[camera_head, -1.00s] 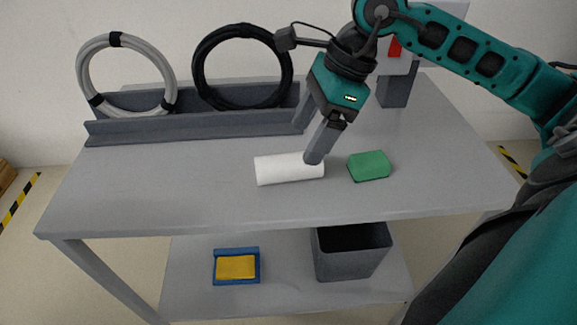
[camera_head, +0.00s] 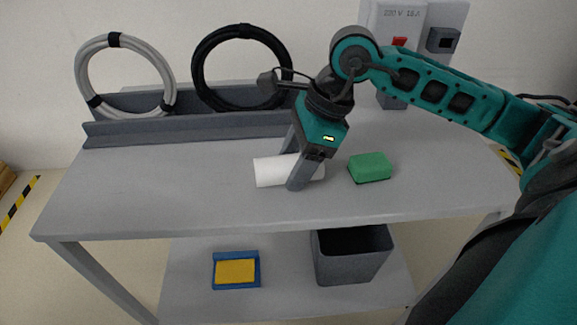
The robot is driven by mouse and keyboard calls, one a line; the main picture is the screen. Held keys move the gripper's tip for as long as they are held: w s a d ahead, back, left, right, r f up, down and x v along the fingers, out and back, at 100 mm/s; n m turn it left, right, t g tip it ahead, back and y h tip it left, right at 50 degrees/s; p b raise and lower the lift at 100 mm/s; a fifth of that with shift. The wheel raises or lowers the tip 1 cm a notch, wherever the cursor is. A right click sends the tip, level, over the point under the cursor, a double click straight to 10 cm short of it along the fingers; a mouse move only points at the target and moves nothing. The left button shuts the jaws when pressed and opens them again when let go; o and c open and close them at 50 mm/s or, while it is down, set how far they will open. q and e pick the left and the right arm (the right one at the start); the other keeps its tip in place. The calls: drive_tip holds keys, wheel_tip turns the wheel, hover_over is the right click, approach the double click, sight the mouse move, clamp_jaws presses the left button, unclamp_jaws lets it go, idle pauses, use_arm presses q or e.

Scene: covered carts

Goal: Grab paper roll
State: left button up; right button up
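The white paper roll (camera_head: 270,171) lies on its side on the grey table top (camera_head: 190,190). My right gripper (camera_head: 292,172) is lowered at the roll's right half. Its near finger stands in front of the roll, and the far finger is partly hidden behind the gripper and roll. The fingers are apart, one on each side of the roll. I cannot see clearly whether they touch it. My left gripper is not in view.
A green block (camera_head: 370,167) lies close to the right of the roll. Grey (camera_head: 125,76) and black (camera_head: 242,68) cable coils stand in a rack behind. A bin (camera_head: 350,265) and blue tray (camera_head: 237,284) are on the lower shelf. The table's left side is clear.

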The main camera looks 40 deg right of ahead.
drive_tip(key=c, duration=0.8)
